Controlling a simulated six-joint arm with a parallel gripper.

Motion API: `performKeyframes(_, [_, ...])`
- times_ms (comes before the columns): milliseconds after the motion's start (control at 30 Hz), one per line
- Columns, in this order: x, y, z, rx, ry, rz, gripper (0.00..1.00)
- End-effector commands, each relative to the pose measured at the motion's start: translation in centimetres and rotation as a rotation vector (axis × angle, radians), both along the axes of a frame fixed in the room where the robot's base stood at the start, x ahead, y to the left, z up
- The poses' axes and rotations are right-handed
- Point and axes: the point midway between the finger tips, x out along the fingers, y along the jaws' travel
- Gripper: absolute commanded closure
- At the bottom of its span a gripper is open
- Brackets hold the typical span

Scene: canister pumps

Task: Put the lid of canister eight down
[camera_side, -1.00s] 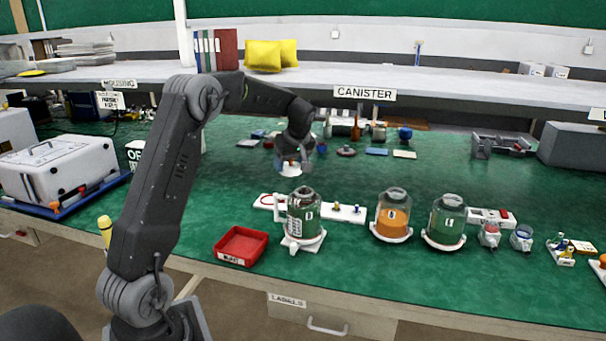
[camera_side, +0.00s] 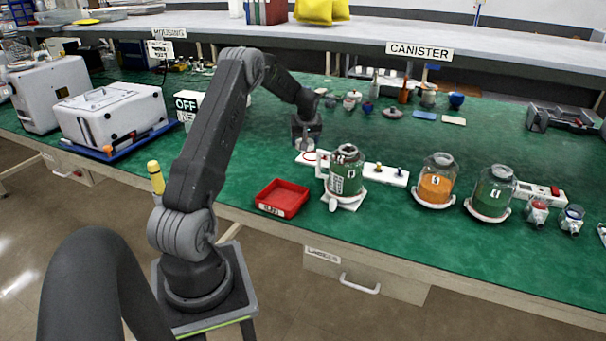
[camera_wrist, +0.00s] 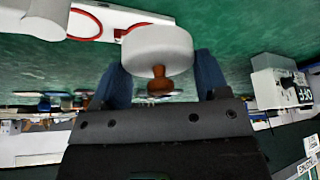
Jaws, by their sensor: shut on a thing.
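My gripper (camera_side: 306,132) is shut on a pale grey round lid (camera_wrist: 157,50) with a brown knob (camera_wrist: 160,82). In the wrist view the lid sits between my blue fingers. In the side view the lid (camera_side: 303,146) shows small under the gripper, by the red ring (camera_side: 311,157) at the left end of a white strip. I cannot tell whether the lid touches anything below. A green-filled canister (camera_side: 345,178) stands just right of the gripper on a white base; its top looks uncovered. Its label is too small to read surely.
An orange-filled canister (camera_side: 434,188) and another green canister (camera_side: 492,193) stand to the right. A red tray (camera_side: 282,198) lies front left of the nearest canister. Small pots (camera_side: 351,100) and blocks lie behind. Green bench between the gripper and the white machine is mostly clear.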

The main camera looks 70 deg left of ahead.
Motion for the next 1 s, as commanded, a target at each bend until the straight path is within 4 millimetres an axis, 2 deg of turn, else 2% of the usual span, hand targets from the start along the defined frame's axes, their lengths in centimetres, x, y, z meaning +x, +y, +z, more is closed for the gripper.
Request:
performKeyframes(33, [-0.1,0.6,-1.6,-0.002,0.001,-0.013,0.54])
performKeyframes(100, [-0.2,1.2,-2.9,0.002,-0.001,-0.031,0.54])
performKeyframes(433, [-0.2,1.8,-7.4,0.006,-0.002,-0.053,0.54])
performKeyframes(800, [-0.2,1.8,-11.8,0.006,-0.003,-0.052,0.54])
performKeyframes(1000, [-0.2,1.8,-12.2,0.008,-0.004,-0.05,0.54])
